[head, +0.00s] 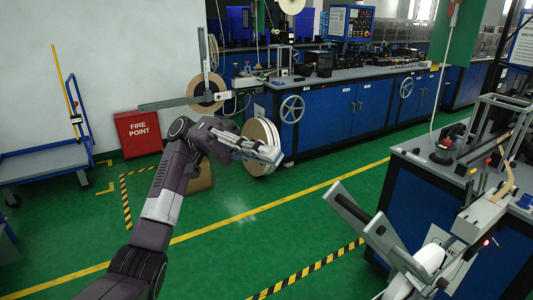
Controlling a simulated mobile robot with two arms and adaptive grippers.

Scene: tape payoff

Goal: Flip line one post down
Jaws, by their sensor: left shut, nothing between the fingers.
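A sign reading "LINE" (445,243) is on the front of the near right bench; its number is hidden by my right arm. On that bench, a thin pale upright line (443,70) rises from a dark round fitting (443,152). A curved beige piece (506,180) stands further right. I cannot tell which part is the line one post. My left gripper (279,157) is shut and empty, over the floor in front of the white-edged reels, well apart from the near bench. My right gripper (356,202) is in front of the near bench, fingers apart, with nothing seen between them.
White-edged reels (262,147) stand by the long blue bench (350,105) at the back. A red fire point box (138,133) and blue trolley (45,165) are at left. The green floor (240,240) between the benches is clear.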

